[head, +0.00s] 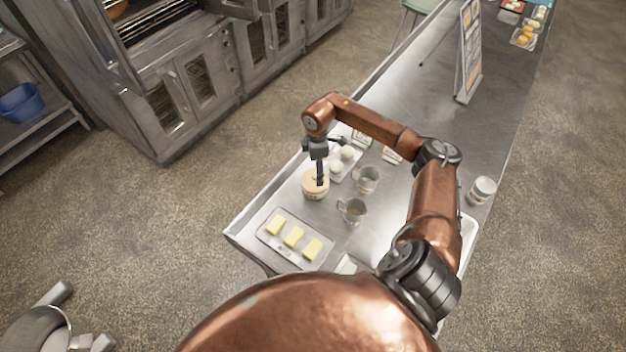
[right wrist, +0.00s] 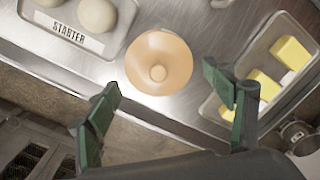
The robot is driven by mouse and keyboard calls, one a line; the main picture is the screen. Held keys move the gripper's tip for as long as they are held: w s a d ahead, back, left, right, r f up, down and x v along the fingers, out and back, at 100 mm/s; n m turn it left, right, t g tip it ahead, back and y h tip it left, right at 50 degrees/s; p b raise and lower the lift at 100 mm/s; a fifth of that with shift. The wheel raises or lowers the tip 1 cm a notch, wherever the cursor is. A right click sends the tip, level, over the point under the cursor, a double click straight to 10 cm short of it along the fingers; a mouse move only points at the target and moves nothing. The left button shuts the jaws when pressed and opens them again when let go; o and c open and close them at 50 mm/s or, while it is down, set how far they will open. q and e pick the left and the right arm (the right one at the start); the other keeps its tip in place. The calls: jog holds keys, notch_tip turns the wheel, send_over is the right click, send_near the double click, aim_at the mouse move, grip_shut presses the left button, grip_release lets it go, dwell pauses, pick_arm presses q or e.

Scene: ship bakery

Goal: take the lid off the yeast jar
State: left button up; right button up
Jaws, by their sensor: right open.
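The yeast jar (head: 309,192) stands upright on the metal table, near the table's left edge in the head view. Its pale orange-tan round lid (right wrist: 176,50) with a small central knob (right wrist: 158,73) is on it, seen from above in the right wrist view. My right gripper (head: 320,182) points down over the jar and hides part of the lid in the head view. In the right wrist view the right gripper (right wrist: 162,80) has its fingers wide apart, with nothing between them gripped. My left gripper is not in view.
A tray (head: 262,236) with three yellow blocks lies in front of the jar. Two metal cups (head: 352,211) stand to its right. A tray labelled STARTER (right wrist: 72,36) holds white balls close behind. A white-lidded container (head: 482,190) stands near the right edge.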

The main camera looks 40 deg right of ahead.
aim_at(315, 178)
notch_tip(315, 178, down, 4)
jog(key=shift+w+a+r+p, duration=0.1)
jog(key=shift+w+r+p, duration=0.1)
jog(key=shift+p, duration=0.55)
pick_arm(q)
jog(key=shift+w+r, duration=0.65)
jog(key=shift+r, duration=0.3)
pick_arm(e)
jog(key=shift+f, duration=0.4)
